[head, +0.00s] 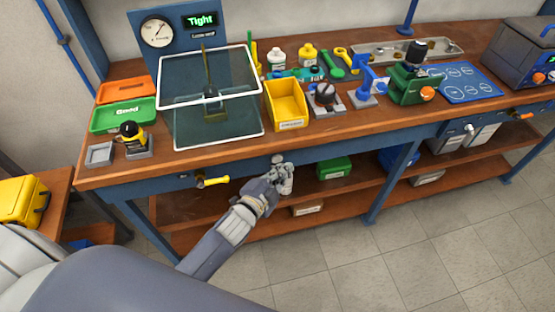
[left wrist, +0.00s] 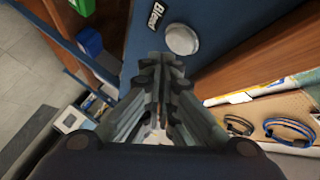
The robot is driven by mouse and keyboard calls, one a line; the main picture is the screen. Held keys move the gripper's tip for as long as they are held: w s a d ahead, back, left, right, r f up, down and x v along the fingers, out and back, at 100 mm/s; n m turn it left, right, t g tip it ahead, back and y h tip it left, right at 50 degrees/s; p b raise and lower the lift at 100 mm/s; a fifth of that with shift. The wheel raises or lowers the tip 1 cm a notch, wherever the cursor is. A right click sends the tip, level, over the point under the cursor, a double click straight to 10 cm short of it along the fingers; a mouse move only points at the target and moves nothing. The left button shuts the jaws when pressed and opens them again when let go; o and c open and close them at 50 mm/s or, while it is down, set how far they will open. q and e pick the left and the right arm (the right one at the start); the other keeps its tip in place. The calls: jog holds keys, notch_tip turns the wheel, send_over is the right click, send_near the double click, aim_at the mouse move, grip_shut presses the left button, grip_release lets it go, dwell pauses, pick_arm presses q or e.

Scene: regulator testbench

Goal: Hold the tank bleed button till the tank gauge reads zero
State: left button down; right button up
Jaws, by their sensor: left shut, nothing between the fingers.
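The bleed button (left wrist: 181,40) is a round pale grey knob on a blue panel, beside a "Bleed" label (left wrist: 153,17). In the left wrist view my left gripper (left wrist: 162,62) is shut and empty, its tips pointing at the panel just below the button. Whether the tips touch the panel cannot be told; they do not cover the button. In the head view the same gripper (head: 281,170) is at the bench's blue front rail. A round dial gauge (head: 156,31) stands on the blue back panel; its reading is too small to tell. My right gripper is not in view.
The bench top (head: 160,166) holds a clear shield (head: 208,78), a yellow bin (head: 286,104) and several fixtures. A yellow-handled valve (head: 212,181) sticks out of the front rail, left of my gripper. A green bin (head: 334,169) stands on the lower shelf.

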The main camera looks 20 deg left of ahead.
pick_arm(q)
jog(key=shift+w+a, duration=0.25)
jog(key=shift+w, duration=0.1)
jog(key=shift+w+a, duration=0.3)
jog(key=shift+w, duration=0.1)
dwell(2.8)
jog(key=shift+s+d+p, duration=0.45)
jog(key=shift+s+d, duration=0.1)
jog(key=shift+s, duration=0.2)
jog(key=s+d, duration=0.2)
jog(key=s, duration=0.2)
jog(key=shift+s+d+p, duration=0.1)
jog(key=shift+d+p, duration=0.2)
jog(key=shift+d, duration=0.1)
